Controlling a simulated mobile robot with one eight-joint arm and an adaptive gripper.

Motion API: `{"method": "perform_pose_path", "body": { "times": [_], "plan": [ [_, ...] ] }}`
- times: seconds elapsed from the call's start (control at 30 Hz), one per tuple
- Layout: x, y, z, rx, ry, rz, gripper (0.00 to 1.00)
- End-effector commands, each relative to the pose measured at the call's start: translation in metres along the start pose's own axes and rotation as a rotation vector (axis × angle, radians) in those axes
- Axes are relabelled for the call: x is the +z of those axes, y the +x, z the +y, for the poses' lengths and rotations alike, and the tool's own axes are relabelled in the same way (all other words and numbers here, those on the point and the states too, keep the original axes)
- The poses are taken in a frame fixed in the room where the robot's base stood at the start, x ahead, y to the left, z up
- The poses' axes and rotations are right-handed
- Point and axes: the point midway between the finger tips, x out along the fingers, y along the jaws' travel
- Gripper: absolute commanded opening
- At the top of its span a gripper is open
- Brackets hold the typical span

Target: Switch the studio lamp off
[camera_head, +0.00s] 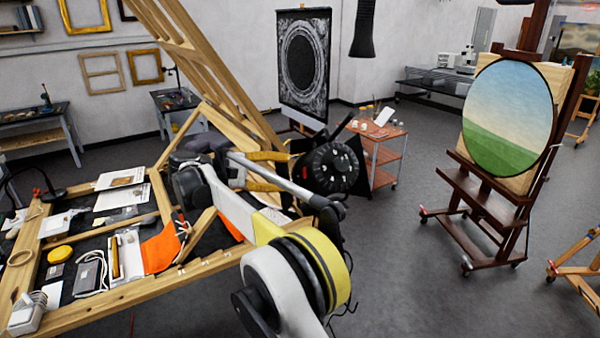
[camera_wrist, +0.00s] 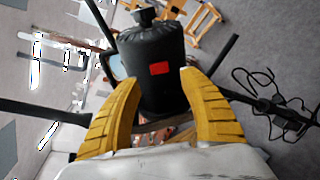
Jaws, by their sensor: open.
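The studio lamp (camera_head: 336,166) is a black round housing with dark flaps around it, near the middle of the head view. A red switch (camera_head: 305,172) shows on its near left side. My gripper (camera_head: 286,171) has yellow fingers spread apart, just left of the lamp in the head view. In the wrist view my gripper (camera_wrist: 157,80) is open, with nothing between its pads but the lamp beyond. Contact cannot be told. The lamp's lit face is not visible.
A wooden worktable (camera_head: 95,308) with papers, an orange cloth and small tools lies at the left. An orange trolley (camera_head: 386,151) stands behind the lamp. An easel with an oval landscape (camera_head: 508,118) stands right. Black cable (camera_wrist: 275,105) hangs or lies at right in the wrist view.

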Motion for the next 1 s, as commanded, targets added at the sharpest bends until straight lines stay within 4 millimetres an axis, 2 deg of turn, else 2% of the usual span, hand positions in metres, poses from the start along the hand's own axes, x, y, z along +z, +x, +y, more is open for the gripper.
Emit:
{"method": "perform_pose_path", "body": {
  "times": [0.1, 0.3, 0.63, 0.67, 0.8, 1.0],
  "plan": [
    [0.001, 0.022, 0.001, -0.001, 0.000, -0.001, 0.50],
    [0.000, 0.044, 0.000, 0.000, -0.001, 0.001, 0.50],
    [0.000, 0.047, 0.000, 0.000, 0.000, 0.001, 0.50],
    [0.000, 0.047, 0.000, 0.000, 0.000, 0.001, 0.43],
    [0.000, 0.047, 0.000, 0.000, 0.000, 0.001, 0.00],
    [0.000, 0.048, 0.000, -0.001, 0.000, 0.001, 0.00]
  ]
}}
